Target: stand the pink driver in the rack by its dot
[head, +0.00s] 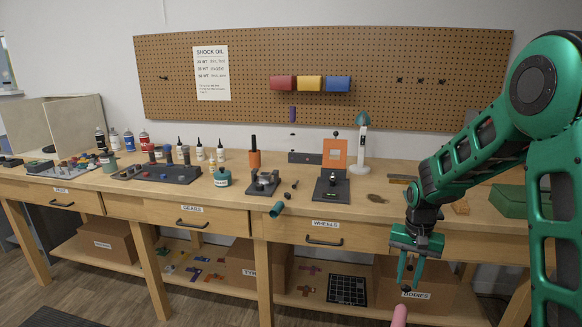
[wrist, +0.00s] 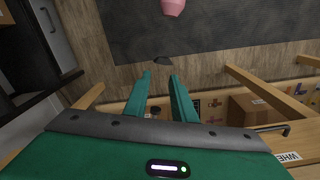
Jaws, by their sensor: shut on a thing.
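The pink driver (head: 399,316) shows at the bottom edge of the head view, just below my gripper (head: 405,286); only its rounded pink end is in frame. In the wrist view the pink end (wrist: 172,7) is at the top edge, beyond my fingertips (wrist: 160,75). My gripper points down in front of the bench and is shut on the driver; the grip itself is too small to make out. A low dark block (head: 305,157) at the back of the bench may be the rack. I cannot make out any dot on it.
The wooden bench (head: 330,225) lies behind my gripper. A dark mat (wrist: 220,25) lies on the floor.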

